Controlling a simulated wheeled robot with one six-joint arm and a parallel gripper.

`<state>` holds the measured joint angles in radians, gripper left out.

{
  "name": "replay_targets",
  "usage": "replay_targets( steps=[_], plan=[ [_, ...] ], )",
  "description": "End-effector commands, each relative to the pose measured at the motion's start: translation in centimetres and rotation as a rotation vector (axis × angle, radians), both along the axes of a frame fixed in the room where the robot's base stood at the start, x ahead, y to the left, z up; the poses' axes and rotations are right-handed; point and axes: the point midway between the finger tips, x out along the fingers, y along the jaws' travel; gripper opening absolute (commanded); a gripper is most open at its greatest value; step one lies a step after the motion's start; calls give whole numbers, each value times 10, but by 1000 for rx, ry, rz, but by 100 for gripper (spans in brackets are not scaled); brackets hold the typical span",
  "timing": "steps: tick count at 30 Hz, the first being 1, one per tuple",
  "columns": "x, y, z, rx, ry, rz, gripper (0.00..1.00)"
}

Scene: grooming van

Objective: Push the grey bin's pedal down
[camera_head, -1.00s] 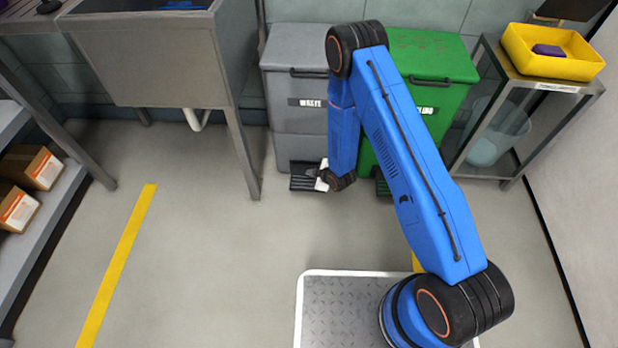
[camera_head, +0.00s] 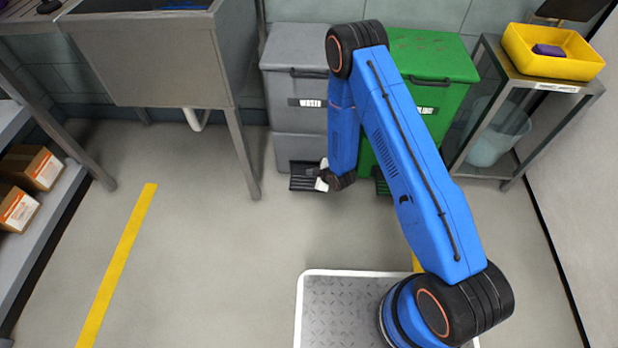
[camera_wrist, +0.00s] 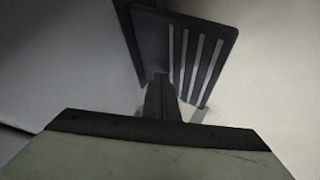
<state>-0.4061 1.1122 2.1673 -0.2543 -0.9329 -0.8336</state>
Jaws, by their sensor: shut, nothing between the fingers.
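The grey bin (camera_head: 297,105) stands against the back wall with its lid closed. Its black ribbed pedal (camera_head: 304,176) sticks out at the bottom front, near the floor. In the wrist view the pedal (camera_wrist: 190,48) shows pale stripes and lies just beyond my fingertips. My gripper (camera_head: 322,180) is down at the pedal's right side, partly covering it in the head view. In the wrist view my gripper (camera_wrist: 162,95) is shut and empty, its tips at or over the pedal's near edge. I cannot tell whether they touch it.
A green bin (camera_head: 432,65) stands right of the grey one, its own pedal (camera_head: 382,184) partly behind my arm. A steel sink (camera_head: 150,60) is at the left. A metal stand (camera_head: 540,130) with a yellow tray (camera_head: 550,65) is at the right. The floor in front is clear.

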Motion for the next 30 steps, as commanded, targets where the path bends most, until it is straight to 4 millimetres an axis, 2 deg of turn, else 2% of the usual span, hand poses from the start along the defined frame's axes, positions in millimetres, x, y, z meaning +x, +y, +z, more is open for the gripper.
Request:
replay_targets(
  steps=[30],
  plan=[
    [0,0,-8,0,0,0,0]
  ],
)
